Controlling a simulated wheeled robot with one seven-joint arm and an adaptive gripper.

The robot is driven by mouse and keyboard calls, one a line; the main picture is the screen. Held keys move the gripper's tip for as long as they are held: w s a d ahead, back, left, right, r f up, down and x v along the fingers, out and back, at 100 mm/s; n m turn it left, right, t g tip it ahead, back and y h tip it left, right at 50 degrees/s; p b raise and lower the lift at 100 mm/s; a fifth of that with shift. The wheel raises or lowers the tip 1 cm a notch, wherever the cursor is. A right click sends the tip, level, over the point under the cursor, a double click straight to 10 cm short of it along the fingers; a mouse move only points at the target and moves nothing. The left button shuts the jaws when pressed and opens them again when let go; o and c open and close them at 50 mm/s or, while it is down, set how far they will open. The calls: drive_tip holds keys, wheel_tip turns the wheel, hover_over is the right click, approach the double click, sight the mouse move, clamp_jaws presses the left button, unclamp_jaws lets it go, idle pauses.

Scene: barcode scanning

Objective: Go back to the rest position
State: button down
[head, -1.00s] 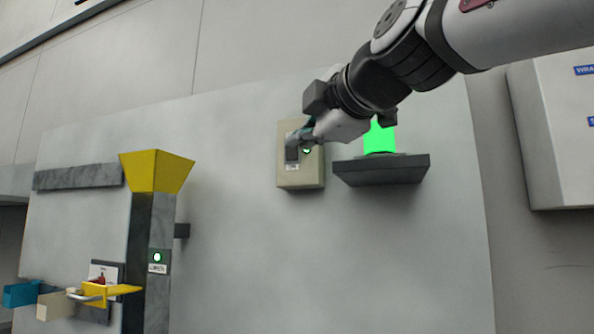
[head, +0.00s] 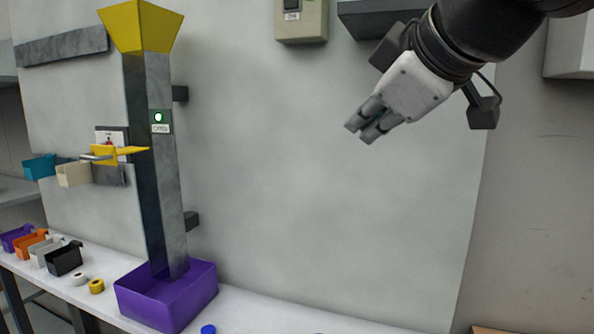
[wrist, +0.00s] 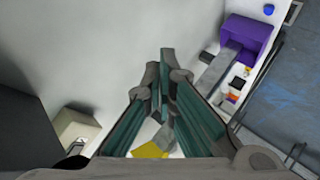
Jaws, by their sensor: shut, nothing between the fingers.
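My gripper (head: 365,128) is at the upper right of the head view, in front of the bare grey wall panel, with its fingers pointing down and left. The fingers are together and hold nothing. They also show together in the wrist view (wrist: 167,70). The gripper is below and to the right of the beige switch box (head: 302,22) and below the dark shelf (head: 365,20), apart from both. The top of the box and most of the shelf are cut off or hidden behind my arm.
A grey chute with a yellow funnel (head: 140,28) stands left, over a purple bin (head: 170,297) on the white bench. Small bins, including a black one (head: 64,260), sit at the far left. Teal and cream holders jut from the wall panel. The middle of the panel is clear.

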drive_tip(key=s+d+f+m+g+h, duration=0.1)
drive_tip(key=s+d+f+m+g, duration=0.1)
drive_tip(key=f, duration=0.6)
drive_tip(key=s+d+f+m+g+h, duration=0.1)
drive_tip(key=s+d+f+m+g, duration=0.1)
drive_tip(key=s+d+f+m, duration=0.2)
drive_tip(key=s+d+f+m+g+h, duration=0.1)
drive_tip(key=s+d+f+m, duration=0.3)
drive_tip(key=s+f, duration=0.6)
wheel_tip(320, 180, down, 3)
drive_tip(key=m+g, duration=0.1)
drive_tip(key=m, duration=0.1)
drive_tip(key=shift+r+m, duration=0.2)
drive_tip(key=shift+m, duration=0.1)
drive_tip(key=shift+s, duration=0.1)
